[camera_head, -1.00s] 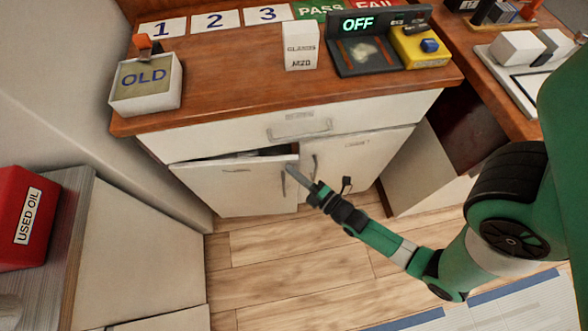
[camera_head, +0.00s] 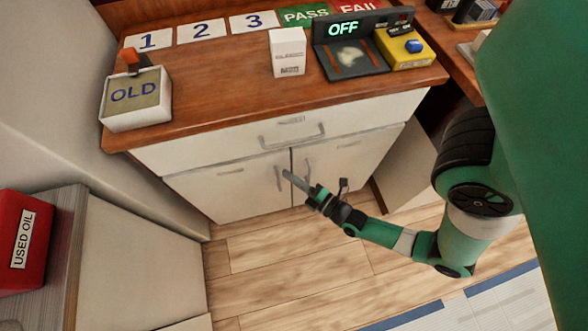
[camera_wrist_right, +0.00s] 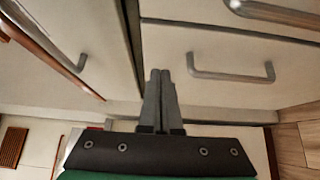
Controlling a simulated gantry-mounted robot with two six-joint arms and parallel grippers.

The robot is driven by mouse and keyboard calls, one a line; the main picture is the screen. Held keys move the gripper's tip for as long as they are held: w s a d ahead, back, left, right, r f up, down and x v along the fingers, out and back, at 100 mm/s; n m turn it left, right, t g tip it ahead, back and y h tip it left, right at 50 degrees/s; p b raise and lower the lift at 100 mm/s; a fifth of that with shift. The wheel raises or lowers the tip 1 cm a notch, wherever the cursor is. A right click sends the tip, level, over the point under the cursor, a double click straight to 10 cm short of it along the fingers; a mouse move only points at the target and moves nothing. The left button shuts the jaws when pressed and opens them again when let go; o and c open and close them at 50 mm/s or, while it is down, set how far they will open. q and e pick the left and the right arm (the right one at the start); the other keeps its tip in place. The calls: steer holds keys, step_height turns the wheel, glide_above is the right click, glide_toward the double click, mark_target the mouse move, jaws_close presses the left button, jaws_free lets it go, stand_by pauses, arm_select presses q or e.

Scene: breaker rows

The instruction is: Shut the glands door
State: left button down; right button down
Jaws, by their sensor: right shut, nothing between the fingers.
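The white cabinet's left door (camera_head: 225,192), with a small label too blurred to read, looks flush with the cabinet front and the right door (camera_head: 345,160). No gap shows along its top edge. Its vertical handle (camera_head: 278,178) is near the seam between the doors. My right gripper (camera_head: 287,175) is shut and empty, its tips beside that handle at the seam. I cannot tell whether they touch the door. In the right wrist view the shut fingers (camera_wrist_right: 158,75) point at pale panels, near a bar handle (camera_wrist_right: 230,72). My left gripper is out of view.
A drawer (camera_head: 250,133) is closed above the doors. The wooden counter (camera_head: 215,120) holds the OLD tray (camera_head: 138,115), a white box (camera_head: 288,55) and a device reading OFF (camera_head: 350,60). A red USED OIL bin (camera_head: 20,250) is at left. The floor (camera_head: 270,265) is clear.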

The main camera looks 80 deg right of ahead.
steer(key=s+d+v, duration=0.1)
steer(key=v, duration=0.8)
steer(key=shift+s, duration=0.25)
steer(key=shift+w, duration=0.1)
